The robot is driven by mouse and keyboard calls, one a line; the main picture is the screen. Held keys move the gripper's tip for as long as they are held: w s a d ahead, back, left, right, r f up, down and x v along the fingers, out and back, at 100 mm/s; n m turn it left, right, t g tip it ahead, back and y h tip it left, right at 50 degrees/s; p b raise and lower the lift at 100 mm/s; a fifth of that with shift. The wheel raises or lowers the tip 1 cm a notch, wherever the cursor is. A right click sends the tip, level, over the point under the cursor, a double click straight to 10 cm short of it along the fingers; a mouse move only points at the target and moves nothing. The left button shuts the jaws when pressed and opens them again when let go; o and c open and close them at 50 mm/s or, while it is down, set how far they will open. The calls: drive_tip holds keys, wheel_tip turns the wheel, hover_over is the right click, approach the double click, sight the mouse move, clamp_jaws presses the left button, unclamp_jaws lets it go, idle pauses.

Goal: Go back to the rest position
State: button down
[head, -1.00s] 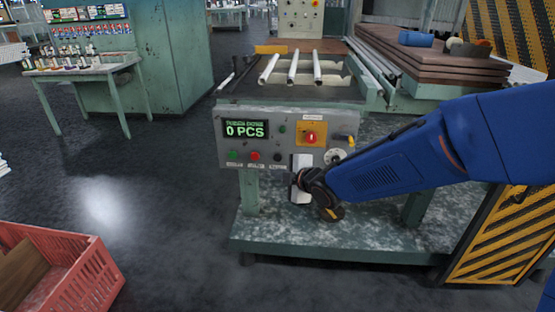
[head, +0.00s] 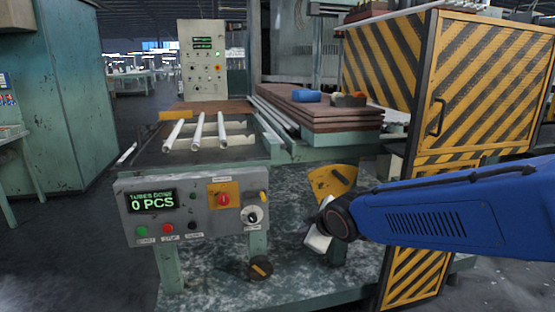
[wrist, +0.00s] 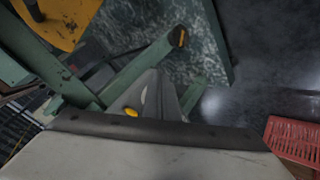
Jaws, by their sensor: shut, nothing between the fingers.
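My gripper (head: 318,238) is at the end of my blue arm, which reaches in from the right in the head view. It is in the open space right of the grey control panel (head: 140,208), with no visible contact with it. The gripper is shut with nothing held. In the wrist view its grey fingers (wrist: 152,92) point toward the green machine frame and the floor. My arm hides part of the machine's lower right side.
Behind the panel, white tubes (head: 197,130) lie on a green machine. A yellow-and-black striped guard (head: 490,85) stands close behind my arm at the right. A yellow plate (head: 332,180) is near the gripper. A red crate (wrist: 295,138) is on the floor in the wrist view.

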drive_tip(key=s+d+m+g+h, duration=0.25)
drive_tip(key=s+d+m, duration=0.45)
drive_tip(key=s+d, duration=0.65)
drive_tip(key=s+d+f+m+g, duration=0.1)
drive_tip(key=s+d+m, duration=0.2)
drive_tip(key=s, duration=0.3)
drive_tip(key=s+d+f+m+h, duration=0.1)
drive_tip(key=s+d+m, duration=0.2)
drive_tip(key=s+d, duration=0.2)
drive_tip(key=shift+s+f+g, duration=0.3)
drive_tip(key=shift+s+g, duration=0.05)
drive_tip(key=shift+s, duration=0.8)
